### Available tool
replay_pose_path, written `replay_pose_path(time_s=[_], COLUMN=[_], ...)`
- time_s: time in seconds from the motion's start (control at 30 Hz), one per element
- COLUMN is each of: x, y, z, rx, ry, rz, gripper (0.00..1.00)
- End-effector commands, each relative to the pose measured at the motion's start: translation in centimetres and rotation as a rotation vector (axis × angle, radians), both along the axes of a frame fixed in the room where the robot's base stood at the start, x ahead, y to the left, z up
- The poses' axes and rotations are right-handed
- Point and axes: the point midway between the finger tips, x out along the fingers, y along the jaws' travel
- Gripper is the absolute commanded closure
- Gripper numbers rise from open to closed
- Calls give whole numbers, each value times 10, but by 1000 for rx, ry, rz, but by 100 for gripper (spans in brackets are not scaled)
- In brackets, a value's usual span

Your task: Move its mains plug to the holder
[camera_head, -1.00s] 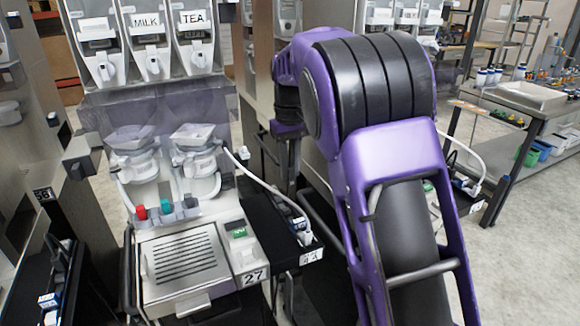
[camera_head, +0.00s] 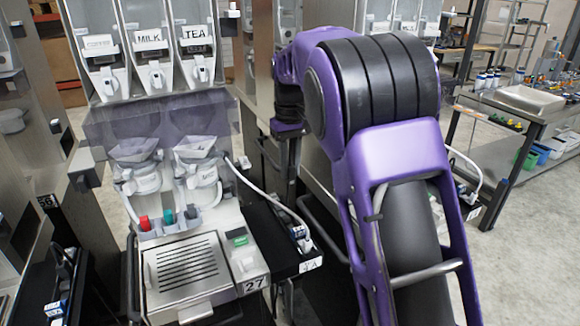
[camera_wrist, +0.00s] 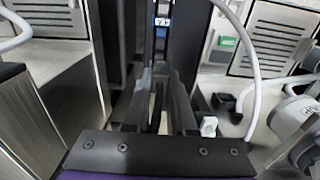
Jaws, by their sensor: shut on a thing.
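The dispenser numbered 27 (camera_head: 188,268) stands left of centre in the head view. Its white mains cable (camera_head: 268,196) runs from its right side in an arc down to the front of a dark side shelf (camera_head: 270,235). Small white and blue pieces (camera_head: 302,236) sit at the cable's far end. In the wrist view the cable (camera_wrist: 254,75) arcs along the right side. My gripper (camera_wrist: 158,78) points along the dark shelf, its fingers close together. It is shut on the mains plug, which the fingers mostly hide. The gripper cannot be made out in the head view.
My purple arm covers the right middle of the head view. A neighbouring machine (camera_head: 28,150) stands close on the left. A metal workbench (camera_head: 525,100) with trays and bottles is at the right. Clear floor (camera_head: 535,240) lies at the lower right.

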Motion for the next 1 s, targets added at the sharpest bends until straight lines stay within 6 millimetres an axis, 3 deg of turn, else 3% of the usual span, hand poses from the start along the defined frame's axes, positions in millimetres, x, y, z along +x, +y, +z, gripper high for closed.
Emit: replay_pose_path(time_s=[0.17,0.53,1.0], x=[5,48,51], y=[2,20,22], z=[-7,-74,-113], rx=[-3,-3,0], ry=[1,1,0], rz=[1,2,0], gripper=[100,100,100])
